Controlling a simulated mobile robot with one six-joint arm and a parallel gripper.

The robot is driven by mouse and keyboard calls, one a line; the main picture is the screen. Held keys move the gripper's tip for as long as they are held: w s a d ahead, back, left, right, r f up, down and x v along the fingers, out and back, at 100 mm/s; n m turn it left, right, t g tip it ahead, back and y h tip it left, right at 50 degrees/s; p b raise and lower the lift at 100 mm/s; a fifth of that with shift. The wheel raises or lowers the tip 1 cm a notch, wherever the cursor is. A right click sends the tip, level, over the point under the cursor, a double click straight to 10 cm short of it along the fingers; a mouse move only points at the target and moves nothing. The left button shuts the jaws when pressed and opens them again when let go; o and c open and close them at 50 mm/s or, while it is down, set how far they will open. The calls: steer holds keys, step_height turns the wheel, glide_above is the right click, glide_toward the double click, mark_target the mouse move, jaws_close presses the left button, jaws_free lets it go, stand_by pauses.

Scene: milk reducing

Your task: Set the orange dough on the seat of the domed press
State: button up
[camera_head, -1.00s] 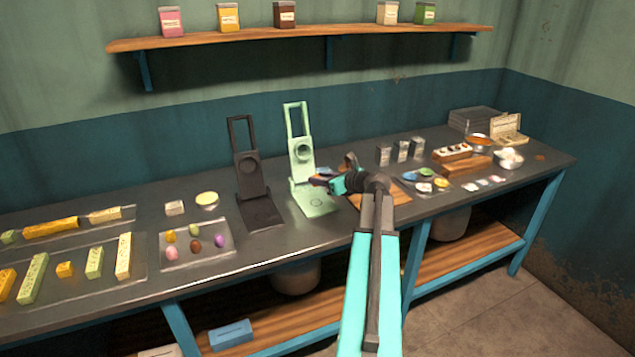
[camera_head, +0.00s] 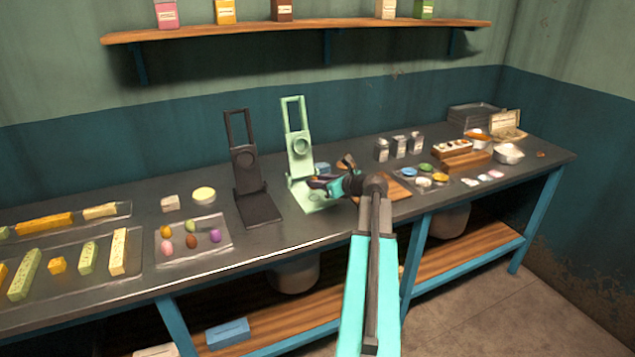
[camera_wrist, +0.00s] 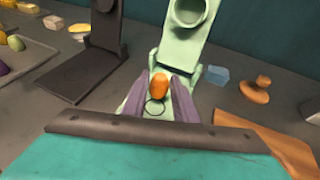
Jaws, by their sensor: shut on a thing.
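The orange dough (camera_wrist: 159,87) is a small oval lump. My gripper (camera_wrist: 161,82) is shut on it, one finger on each side, in the wrist view. The pale green press (camera_head: 300,150) has its lid raised, with a round cup on the lid. Its seat, marked with a dark ring (camera_wrist: 154,107), lies below the fingers, and the dough appears over the base between the ring and the hinge. I cannot tell the height of the gap under the dough. In the head view my gripper (camera_head: 316,183) is over the green base and hides part of it.
A dark press (camera_head: 244,165) stands open to the left. A wooden stamp (camera_wrist: 255,90) and a blue block (camera_wrist: 216,74) are right of the green press. A tray of coloured lumps (camera_head: 195,255) is at front left. A wooden board (camera_head: 392,190) lies to the right.

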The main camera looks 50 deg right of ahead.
mark_target(319, 200)
steer(key=shift+f+b, duration=0.6)
steer(key=shift+f, duration=1.05)
steer(key=shift+f+p, duration=0.4)
steer(key=shift+p, duration=0.2)
stand_by(1.5)
steer(key=o, duration=1.1)
steer(key=shift+s, duration=0.1)
steer(key=b+v, duration=0.1)
steer(key=v, duration=1.2)
steer(key=shift+s+r, duration=0.2)
steer(key=shift+s, duration=0.15)
